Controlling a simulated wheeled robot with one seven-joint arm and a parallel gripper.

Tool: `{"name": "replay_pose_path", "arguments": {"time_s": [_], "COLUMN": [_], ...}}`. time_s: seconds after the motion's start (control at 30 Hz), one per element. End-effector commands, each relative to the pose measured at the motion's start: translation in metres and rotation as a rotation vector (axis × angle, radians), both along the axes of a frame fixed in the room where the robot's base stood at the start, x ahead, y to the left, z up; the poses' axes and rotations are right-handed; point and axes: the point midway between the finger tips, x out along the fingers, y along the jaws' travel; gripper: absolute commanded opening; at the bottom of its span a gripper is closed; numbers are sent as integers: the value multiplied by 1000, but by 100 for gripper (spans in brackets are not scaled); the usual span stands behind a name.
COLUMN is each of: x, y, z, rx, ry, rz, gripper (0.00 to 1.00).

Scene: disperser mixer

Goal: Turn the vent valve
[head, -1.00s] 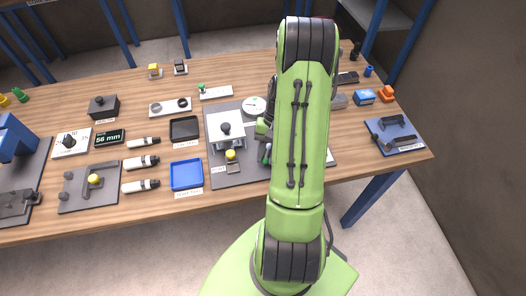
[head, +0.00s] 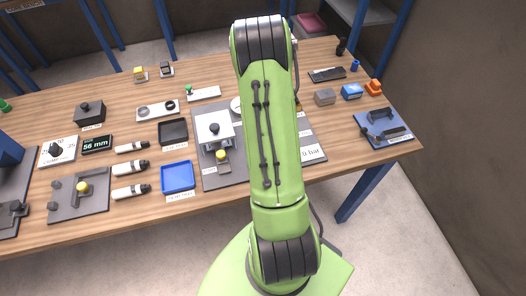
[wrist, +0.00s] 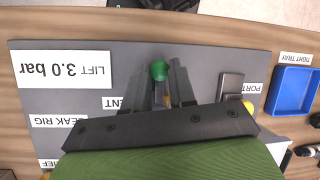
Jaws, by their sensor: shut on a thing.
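The vent valve, with a green knob (wrist: 159,70), stands on the grey rig plate (wrist: 205,62) in the wrist view. My gripper (wrist: 162,82) is shut on the vent valve, with one dark finger on each side of it. The label by it is partly hidden and reads "ENT", upside down. In the head view my green arm covers the gripper and the valve. The grey rig plate (head: 208,178) shows there on both sides of the arm.
A white "LIFT 3.0 bar" label (wrist: 62,70) lies on the plate. A blue tray (wrist: 292,90) is beside the plate, and a yellow knob (head: 221,155) stands left of my arm. Other small items fill the table (head: 240,75).

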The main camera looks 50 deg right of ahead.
Motion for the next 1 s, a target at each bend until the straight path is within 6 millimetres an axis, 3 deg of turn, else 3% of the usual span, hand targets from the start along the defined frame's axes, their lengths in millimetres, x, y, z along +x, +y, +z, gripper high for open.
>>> {"name": "replay_pose_path", "arguments": {"time_s": [0.3, 0.33, 0.5, 0.8, 1.0], "x": [1, 1, 0, 2, 15], "y": [-1, -1, -1, -2, -16], "z": [1, 1, 0, 4, 45], "rx": [-4, -4, -3, -3, -6], "ry": [-3, -2, -1, -2, -6], "rz": [0, 1, 0, 0, 1], "gripper": [0, 28, 50, 50, 50]}}
